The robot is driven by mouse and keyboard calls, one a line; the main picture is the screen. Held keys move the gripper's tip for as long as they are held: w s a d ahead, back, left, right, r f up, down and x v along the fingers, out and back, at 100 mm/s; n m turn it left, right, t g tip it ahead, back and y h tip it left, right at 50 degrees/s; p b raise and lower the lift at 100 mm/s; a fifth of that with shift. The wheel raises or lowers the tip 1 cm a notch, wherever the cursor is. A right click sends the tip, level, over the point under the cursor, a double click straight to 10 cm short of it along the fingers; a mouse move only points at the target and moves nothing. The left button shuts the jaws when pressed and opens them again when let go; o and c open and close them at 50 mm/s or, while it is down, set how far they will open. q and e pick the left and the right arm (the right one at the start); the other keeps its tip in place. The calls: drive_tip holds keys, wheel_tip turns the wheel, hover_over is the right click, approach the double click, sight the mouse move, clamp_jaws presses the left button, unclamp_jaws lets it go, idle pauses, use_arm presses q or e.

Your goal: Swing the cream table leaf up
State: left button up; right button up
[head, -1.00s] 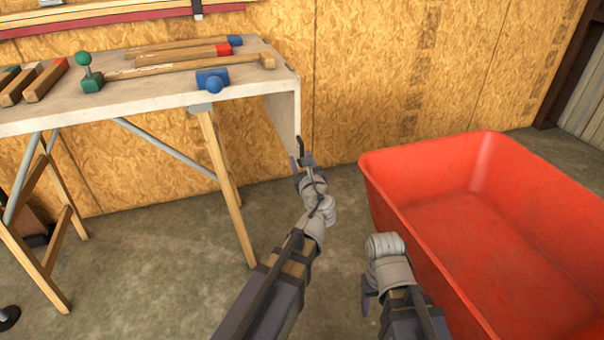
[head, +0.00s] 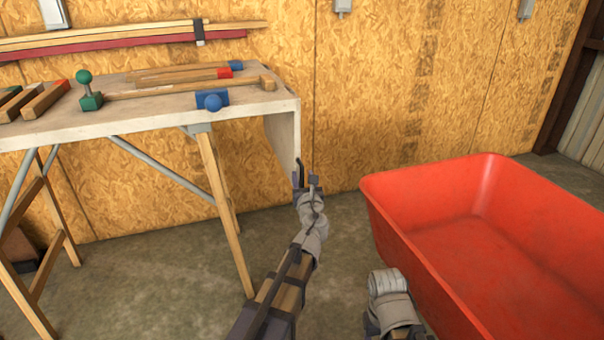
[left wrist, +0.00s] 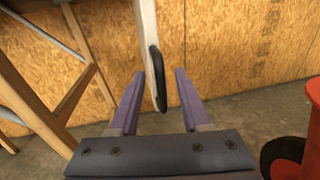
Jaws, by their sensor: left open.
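The cream table leaf (head: 282,138) hangs down from the right end of the cream table (head: 150,122). In the left wrist view the leaf (left wrist: 145,32) is seen nearly edge-on, with a black handle (left wrist: 156,78) at its lower edge. My left gripper (head: 306,178) is at the leaf's lower end. In the left wrist view its open fingers (left wrist: 156,88) stand on either side of the handle, with gaps showing at both sides. My right arm's wrist shows at the bottom of the head view; its fingers cannot be made out clearly.
A red tub (head: 480,235) stands on the floor to the right, close to my right arm. Mallets, including a blue-headed one (head: 212,100), and bars lie on the tabletop. A wooden trestle leg (head: 225,205) stands left of my left arm. A plywood wall is behind.

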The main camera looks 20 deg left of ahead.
use_arm(q)
drive_tip(key=x, duration=0.2)
drive_tip(key=shift+w+a, duration=0.15)
drive_tip(key=shift+w, duration=0.25)
drive_tip(key=shift+c, duration=0.4)
clamp_jaws()
idle(0.7)
